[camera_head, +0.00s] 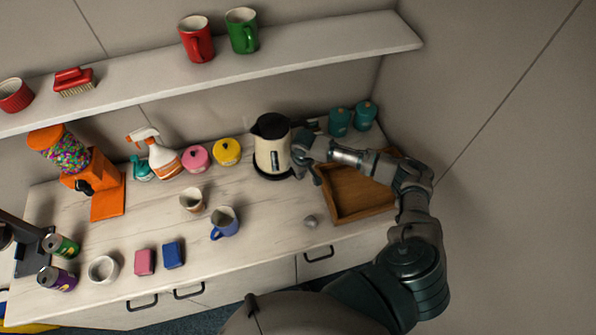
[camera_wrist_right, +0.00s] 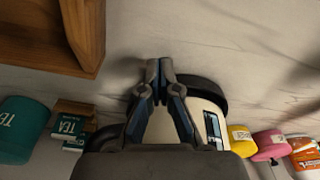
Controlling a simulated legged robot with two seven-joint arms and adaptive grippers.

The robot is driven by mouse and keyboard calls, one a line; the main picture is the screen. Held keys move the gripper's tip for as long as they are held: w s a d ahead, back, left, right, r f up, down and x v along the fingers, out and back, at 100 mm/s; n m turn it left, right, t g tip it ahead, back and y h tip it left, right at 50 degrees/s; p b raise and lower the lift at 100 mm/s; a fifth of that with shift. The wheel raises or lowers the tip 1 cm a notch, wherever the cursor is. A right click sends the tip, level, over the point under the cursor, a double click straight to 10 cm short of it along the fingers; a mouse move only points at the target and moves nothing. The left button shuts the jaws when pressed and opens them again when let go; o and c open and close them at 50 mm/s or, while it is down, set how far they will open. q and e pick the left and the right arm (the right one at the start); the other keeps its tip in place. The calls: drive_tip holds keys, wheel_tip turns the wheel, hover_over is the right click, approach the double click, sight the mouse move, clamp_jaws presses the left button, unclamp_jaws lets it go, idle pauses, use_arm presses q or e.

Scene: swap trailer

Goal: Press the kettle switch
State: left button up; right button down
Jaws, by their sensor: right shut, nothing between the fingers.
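The kettle (camera_head: 267,150) is cream with a black lid and black base, standing upright at the back of the counter. My right gripper (camera_head: 300,150) is shut and empty, at the kettle's right side, very close to it; I cannot tell whether it touches. In the right wrist view the closed fingertips (camera_wrist_right: 159,66) are beside the black base (camera_wrist_right: 205,90) of the kettle (camera_wrist_right: 207,122). The kettle's switch is not clearly visible; the gripper may hide it. My left gripper is not in view.
A wooden tray (camera_head: 326,203) lies right of the kettle, under my right arm. Teal canisters (camera_head: 340,122) stand behind it. Yellow (camera_head: 227,153) and pink (camera_head: 196,160) pots stand left of the kettle. A shelf (camera_head: 300,45) runs above. Mugs, including a blue one (camera_head: 226,222), stand in front.

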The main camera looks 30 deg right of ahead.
drive_tip(key=shift+s+r+p, duration=0.75)
drive_tip(key=shift+s+p, duration=0.15)
drive_tip(key=shift+p, duration=0.2)
drive_tip(key=shift+s+f, duration=0.1)
drive_tip(key=shift+s, duration=0.1)
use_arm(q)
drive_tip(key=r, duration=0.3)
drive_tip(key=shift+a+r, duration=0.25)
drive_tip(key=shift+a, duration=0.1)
use_arm(e)
drive_tip(key=shift+f, duration=0.15)
drive_tip(key=shift+d, duration=0.1)
drive_tip(key=shift+w+r, duration=0.1)
drive_tip(key=shift+r, duration=0.25)
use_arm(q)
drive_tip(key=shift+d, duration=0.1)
use_arm(e)
wheel_tip(320, 180, up, 11)
drive_tip(key=s, duration=0.1)
drive_tip(key=shift+s, duration=0.15)
